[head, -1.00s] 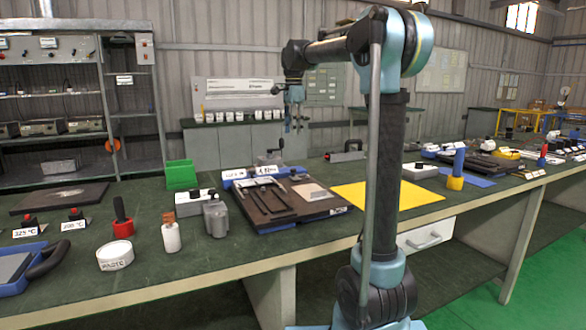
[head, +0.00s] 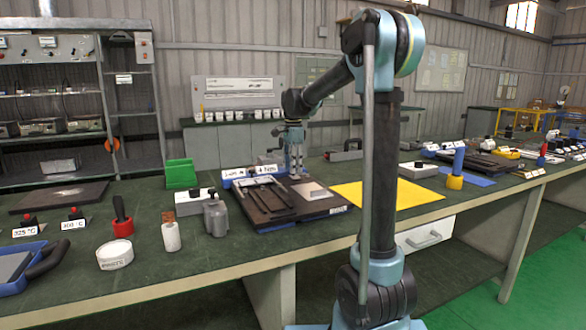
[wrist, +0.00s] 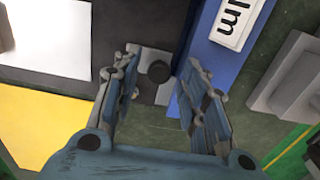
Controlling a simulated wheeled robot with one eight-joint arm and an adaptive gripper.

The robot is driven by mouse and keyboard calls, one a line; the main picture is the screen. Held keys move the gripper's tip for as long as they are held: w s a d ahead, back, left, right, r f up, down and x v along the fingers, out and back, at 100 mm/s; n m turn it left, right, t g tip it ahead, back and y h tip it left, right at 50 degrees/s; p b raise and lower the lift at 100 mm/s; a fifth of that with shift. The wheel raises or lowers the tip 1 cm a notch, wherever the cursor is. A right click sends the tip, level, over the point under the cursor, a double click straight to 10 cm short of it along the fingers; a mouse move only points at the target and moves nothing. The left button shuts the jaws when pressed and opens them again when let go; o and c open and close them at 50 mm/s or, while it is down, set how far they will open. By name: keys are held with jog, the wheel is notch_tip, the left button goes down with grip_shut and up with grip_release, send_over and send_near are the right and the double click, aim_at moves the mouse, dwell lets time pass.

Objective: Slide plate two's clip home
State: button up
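A dark plate (head: 325,207) lies on the bench with metal bars and a pale square (head: 312,190) on it. I cannot read which plate is number two. My gripper (head: 295,175) points down at the plate's far edge. In the wrist view my gripper (wrist: 161,60) is open, its two fingers apart. A grey block with a round dark knob (wrist: 157,71), which looks like the clip, shows between and beyond the fingers. I cannot tell if they touch it. In the head view my gripper hides this spot.
A blue strip with white labels (head: 266,168) runs along the plate's far side. A yellow mat (head: 385,196) lies to the right, with bare bench in front.

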jog(key=shift+f, duration=0.2)
grip_shut()
jog(key=shift+s, duration=0.1)
jog(key=shift+s+d, duration=0.35)
jog(key=shift+s, duration=0.45)
jog(key=shift+s+d, duration=0.4)
jog(key=shift+s, duration=0.35)
jog(key=shift+s+d, duration=0.35)
jog(key=shift+s, duration=0.45)
grip_release()
